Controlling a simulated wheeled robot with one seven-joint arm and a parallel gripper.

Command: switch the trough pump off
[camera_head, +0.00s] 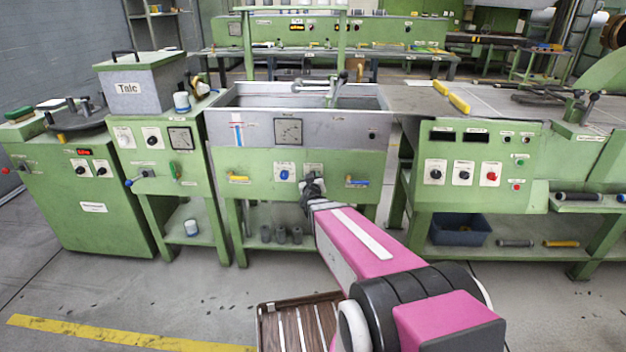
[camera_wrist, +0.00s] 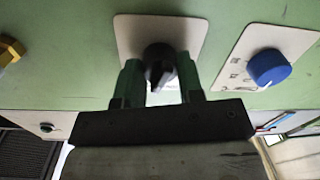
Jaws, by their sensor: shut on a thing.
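The trough (camera_head: 300,98) is a grey metal basin on a green stand in the middle of the head view. On the stand's front, a blue knob (camera_head: 284,174) sits on a white plate, and a second pale plate (camera_head: 312,168) is beside it to the right. My gripper (camera_head: 311,190) covers most of that second plate. In the wrist view, my gripper (camera_wrist: 160,78) has its two green fingers on either side of a black rotary knob (camera_wrist: 158,58), shut on it. The blue knob (camera_wrist: 268,68) shows to the right there. The labels are too small to read.
A yellow lever (camera_head: 238,178) and a blue-handled lever (camera_head: 357,182) flank the knobs. A brown slatted tray (camera_head: 290,325) is below my arm. A control cabinet (camera_head: 470,160) stands right, a Talc box (camera_head: 142,82) left. Grey parts (camera_head: 281,235) stand on the lower shelf.

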